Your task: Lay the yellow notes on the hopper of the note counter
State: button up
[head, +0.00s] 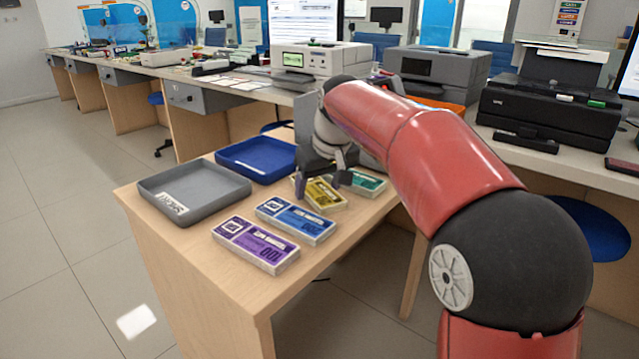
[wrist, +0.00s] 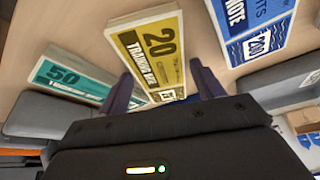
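The yellow notes (head: 323,195), a banded bundle marked 20, lie flat on the wooden table between the blue and teal bundles. My gripper (head: 321,177) is over their far end, pointing down. In the wrist view the yellow notes (wrist: 152,52) show between its two spread dark fingers, which look apart from the bundle's sides. The gripper is open and empty. How high the fingertips are is hard to tell. A white machine with a green display (head: 308,62) stands on the long counter behind and looks like the note counter. Its hopper is not clear.
Blue notes (head: 296,219), purple notes (head: 255,244) and teal notes (head: 367,183) lie beside the yellow ones. A grey tray (head: 180,212) and a blue tray (head: 230,161) stand at the table's left and back. Grey and black machines (head: 548,112) stand along the counter.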

jog(key=shift+o, duration=0.6)
jog(key=shift+r, duration=0.3)
jog(key=p+v, duration=0.1)
jog(key=v, duration=1)
jog(key=shift+s+d+r+p, duration=0.15)
jog(key=shift+s+r+p, duration=0.15)
jog(key=shift+p, duration=0.1)
